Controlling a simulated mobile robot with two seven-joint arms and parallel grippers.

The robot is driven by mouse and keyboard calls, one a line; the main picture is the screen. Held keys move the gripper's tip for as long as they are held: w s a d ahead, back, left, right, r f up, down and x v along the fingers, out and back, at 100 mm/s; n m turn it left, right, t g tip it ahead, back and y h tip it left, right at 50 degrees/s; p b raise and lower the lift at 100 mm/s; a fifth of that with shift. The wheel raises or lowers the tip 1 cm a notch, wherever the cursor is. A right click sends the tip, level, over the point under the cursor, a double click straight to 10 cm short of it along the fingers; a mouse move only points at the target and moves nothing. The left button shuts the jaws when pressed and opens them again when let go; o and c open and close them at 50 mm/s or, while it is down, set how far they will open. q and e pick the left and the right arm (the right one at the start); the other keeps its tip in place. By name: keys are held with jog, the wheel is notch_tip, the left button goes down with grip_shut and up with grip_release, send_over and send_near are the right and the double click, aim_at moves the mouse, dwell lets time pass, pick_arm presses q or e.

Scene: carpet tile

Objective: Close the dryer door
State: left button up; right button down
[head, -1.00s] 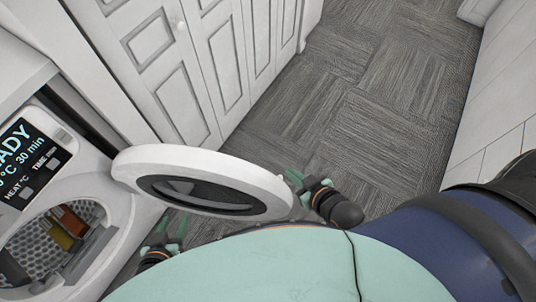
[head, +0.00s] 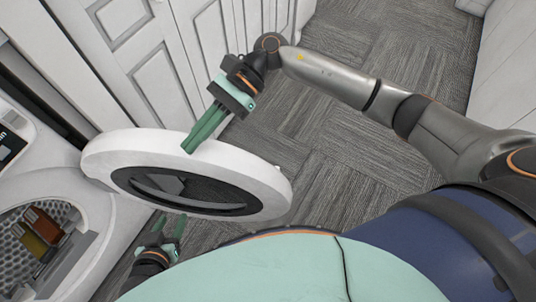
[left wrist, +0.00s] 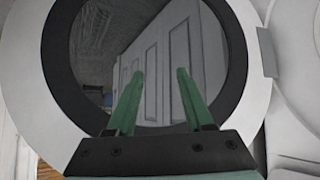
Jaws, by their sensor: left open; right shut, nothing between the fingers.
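The round white dryer door (head: 268,182) with a dark glass window stands swung open from the white dryer (head: 62,175) at the left. It fills much of the left wrist view (left wrist: 22,100). My right gripper (head: 190,147) is shut and empty. Its green fingers overlap the door's upper rim in the head view; I cannot tell whether they touch it. My left gripper (head: 174,228) is open below the door, on its near side. In the left wrist view its two spread fingers (left wrist: 157,75) are in front of the dark window, with nothing between them.
Brown and yellowish items (head: 42,225) lie inside the open drum. White panelled cabinets (head: 165,75) run behind the door. Grey carpet tile (head: 330,160) is clear to the right, up to a white wall (head: 505,85).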

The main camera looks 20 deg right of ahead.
jog(key=w+d+f+n+t+h+b, duration=0.1)
jog(key=w+d+f+n+h+b, duration=0.25)
jog(key=d, duration=0.55)
jog(key=w+d+f+n+t+h+p, duration=0.1)
jog(key=w+d+f+n+h, duration=0.2)
jog(key=d+h, duration=0.5)
pick_arm(q)
jog(key=f, duration=0.2)
jog(key=d+f, duration=0.1)
jog(key=shift+s, duration=0.25)
pick_arm(e)
jog(key=s+a+f, duration=0.3)
jog(key=s+f, duration=0.4)
jog(key=shift+f+y, duration=0.3)
jog(key=shift+y, duration=0.15)
pick_arm(q)
jog(key=shift+w+r, duration=0.1)
jog(key=shift+w, duration=0.05)
pick_arm(e)
jog(key=shift+n, duration=0.25)
